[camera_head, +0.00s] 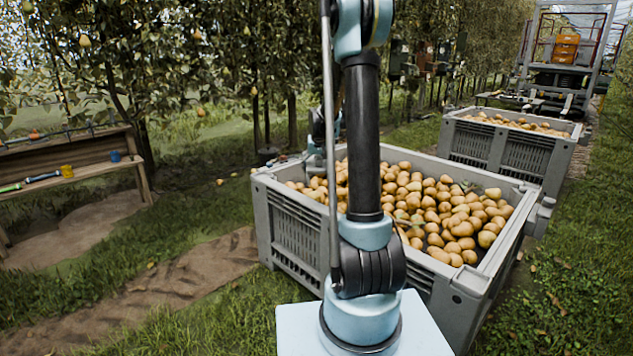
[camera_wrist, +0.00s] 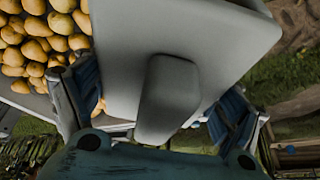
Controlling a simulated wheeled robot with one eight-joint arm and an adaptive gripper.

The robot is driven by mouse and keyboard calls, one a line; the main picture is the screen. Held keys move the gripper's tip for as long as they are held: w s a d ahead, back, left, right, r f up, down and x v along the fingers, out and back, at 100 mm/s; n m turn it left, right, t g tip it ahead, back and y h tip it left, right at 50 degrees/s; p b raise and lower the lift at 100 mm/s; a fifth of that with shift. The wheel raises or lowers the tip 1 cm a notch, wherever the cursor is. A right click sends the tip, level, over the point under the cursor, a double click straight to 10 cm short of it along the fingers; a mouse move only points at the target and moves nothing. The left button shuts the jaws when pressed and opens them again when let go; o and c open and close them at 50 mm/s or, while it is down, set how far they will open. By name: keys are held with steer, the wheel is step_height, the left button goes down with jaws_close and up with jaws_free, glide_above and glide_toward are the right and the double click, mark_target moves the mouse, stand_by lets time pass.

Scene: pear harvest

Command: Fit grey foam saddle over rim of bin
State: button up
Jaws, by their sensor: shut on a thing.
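The grey foam saddle (camera_wrist: 205,40) fills the middle of the wrist view, as a smooth, pale grey block with a darker rounded part at its near end. My gripper (camera_wrist: 160,97) has one blue-grey finger on each side of it and is shut on it. The bin (camera_head: 290,225) is a grey slatted crate full of pears in the head view. In the wrist view its pears lie to the left of the saddle. The saddle hides much of the bin there, so I cannot tell whether it touches the rim. In the head view my arm hides the gripper and saddle.
A second bin of pears (camera_head: 520,150) stands behind the first. A wooden bench (camera_head: 70,160) with small tools and cups is at the left. Fruit trees (camera_head: 260,60) line the back, and a metal-framed machine (camera_head: 565,60) stands far right. Grass on the right is open.

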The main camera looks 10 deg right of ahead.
mark_target(318, 206)
steer(key=shift+s+a+f+n+g+y, duration=0.15)
steer(key=shift+s+f+n+y, duration=0.4)
steer(key=shift+f+n, duration=1.5)
steer(key=shift+s+a+f+n+g+y, duration=0.1)
steer(key=shift+s+f+n+y, duration=0.5)
steer(key=shift+f, duration=2.8)
steer(key=shift+s+a+f+n+g+y, duration=0.15)
steer(key=shift+s+f+n+y, duration=0.4)
steer(key=shift+f+n, duration=1.55)
steer(key=shift+s+f+m, duration=0.2)
steer(key=shift+f+m, duration=0.45)
steer(key=shift+f, duration=0.3)
steer(key=o, duration=0.9)
